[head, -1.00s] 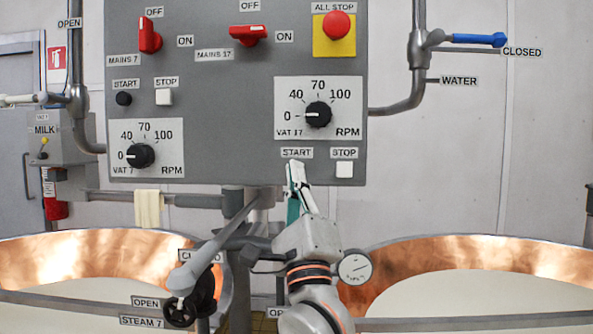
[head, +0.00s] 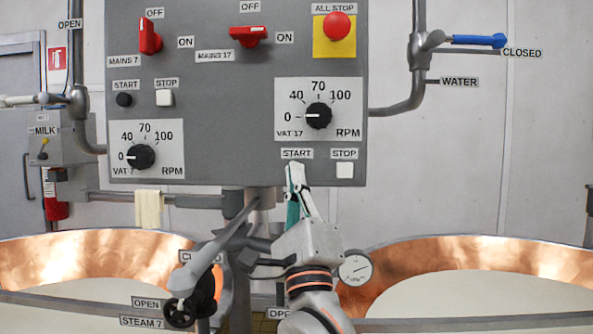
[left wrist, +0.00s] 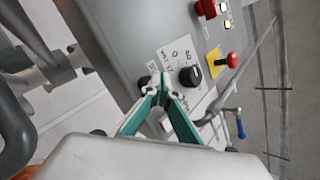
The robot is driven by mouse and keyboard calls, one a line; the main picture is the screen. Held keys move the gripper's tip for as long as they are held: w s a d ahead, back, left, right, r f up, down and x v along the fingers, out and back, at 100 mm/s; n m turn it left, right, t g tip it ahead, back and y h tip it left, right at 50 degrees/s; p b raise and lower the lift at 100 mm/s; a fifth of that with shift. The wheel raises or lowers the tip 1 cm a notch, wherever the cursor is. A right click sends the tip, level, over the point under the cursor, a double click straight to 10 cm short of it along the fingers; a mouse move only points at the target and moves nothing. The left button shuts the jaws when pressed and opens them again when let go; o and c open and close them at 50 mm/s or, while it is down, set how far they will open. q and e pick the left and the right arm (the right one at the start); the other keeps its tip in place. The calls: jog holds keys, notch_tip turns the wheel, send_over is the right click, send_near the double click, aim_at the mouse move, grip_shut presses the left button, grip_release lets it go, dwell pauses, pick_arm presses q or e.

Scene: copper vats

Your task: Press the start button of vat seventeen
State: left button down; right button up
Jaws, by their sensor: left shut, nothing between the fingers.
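The grey control panel (head: 230,90) fills the upper middle of the head view. The START label (head: 296,153) of vat 17 is at its lower right; in the head view my left gripper (head: 295,167) hides the button under it. In the left wrist view the black start button (left wrist: 144,83) shows partly, right beside my left gripper's tips (left wrist: 162,86). The gripper is shut and empty. I cannot tell whether it touches the button. The white STOP button (head: 344,169) is to the right. The vat 17 dial (head: 318,115) above points to 0.
The red mains 17 switch (head: 249,36) lies horizontal. The red all stop button (head: 337,26) is at the upper right. Vat 7 has its own start button (head: 124,99) at the left. Copper vats (head: 480,262) stand below on both sides. A blue-handled water valve (head: 478,40) is at right.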

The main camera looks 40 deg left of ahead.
pick_arm(q)
jog(key=shift+s, duration=0.1)
jog(key=shift+s+d, duration=0.45)
jog(key=shift+s, duration=0.25)
jog(key=shift+s+d, duration=0.45)
jog(key=shift+s, duration=0.25)
jog(key=shift+s+d, duration=0.45)
jog(key=shift+s, duration=0.25)
